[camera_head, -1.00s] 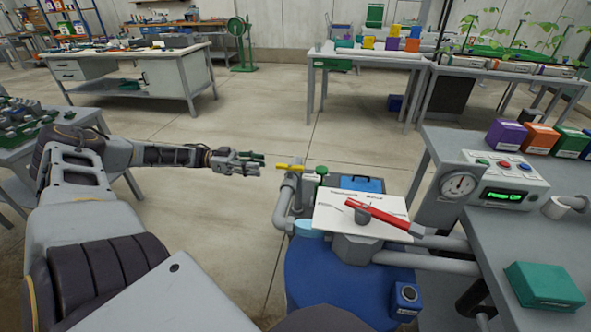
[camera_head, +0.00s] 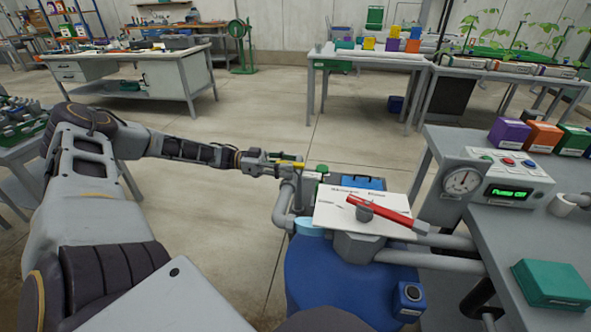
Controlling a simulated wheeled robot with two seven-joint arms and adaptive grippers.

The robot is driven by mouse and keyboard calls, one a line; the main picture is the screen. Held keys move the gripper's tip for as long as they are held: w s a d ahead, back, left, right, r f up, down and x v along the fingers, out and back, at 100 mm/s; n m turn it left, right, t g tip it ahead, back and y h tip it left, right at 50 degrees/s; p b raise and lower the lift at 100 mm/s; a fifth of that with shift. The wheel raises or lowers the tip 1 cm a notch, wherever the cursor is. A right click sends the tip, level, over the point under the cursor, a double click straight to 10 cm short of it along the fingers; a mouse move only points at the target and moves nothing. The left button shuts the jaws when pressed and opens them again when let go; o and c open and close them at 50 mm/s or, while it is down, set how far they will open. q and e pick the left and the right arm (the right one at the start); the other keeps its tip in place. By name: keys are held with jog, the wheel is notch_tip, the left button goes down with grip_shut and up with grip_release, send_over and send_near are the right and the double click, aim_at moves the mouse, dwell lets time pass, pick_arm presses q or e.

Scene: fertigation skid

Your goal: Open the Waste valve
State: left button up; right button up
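A red lever (camera_head: 392,216) lies slantwise across a white label plate (camera_head: 335,212), on a grey hub above the blue tank (camera_head: 320,280). The plate's small print is too blurred to read, so I cannot tell which valve is Waste. My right gripper is out of view.
A green-topped fitting (camera_head: 322,169) and a blue box (camera_head: 363,183) stand close behind the plate. A grey control box (camera_head: 491,180) with a gauge and green display is on the right bench (camera_head: 490,238). Open floor lies behind the tank.

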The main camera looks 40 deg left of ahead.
pick_arm(q)
jog(key=shift+w+d+f, duration=0.1)
jog(key=shift+w+d, duration=0.2)
jog(key=shift+d, duration=0.2)
jog(key=shift+w+d, duration=0.15)
jog(key=shift+d, duration=0.2)
jog(key=shift+w+d, duration=0.25)
jog(key=shift+d, duration=0.2)
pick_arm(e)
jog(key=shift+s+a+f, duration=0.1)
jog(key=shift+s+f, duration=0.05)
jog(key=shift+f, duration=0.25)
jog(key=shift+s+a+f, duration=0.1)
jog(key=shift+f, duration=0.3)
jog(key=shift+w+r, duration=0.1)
pick_arm(q)
grip_shut()
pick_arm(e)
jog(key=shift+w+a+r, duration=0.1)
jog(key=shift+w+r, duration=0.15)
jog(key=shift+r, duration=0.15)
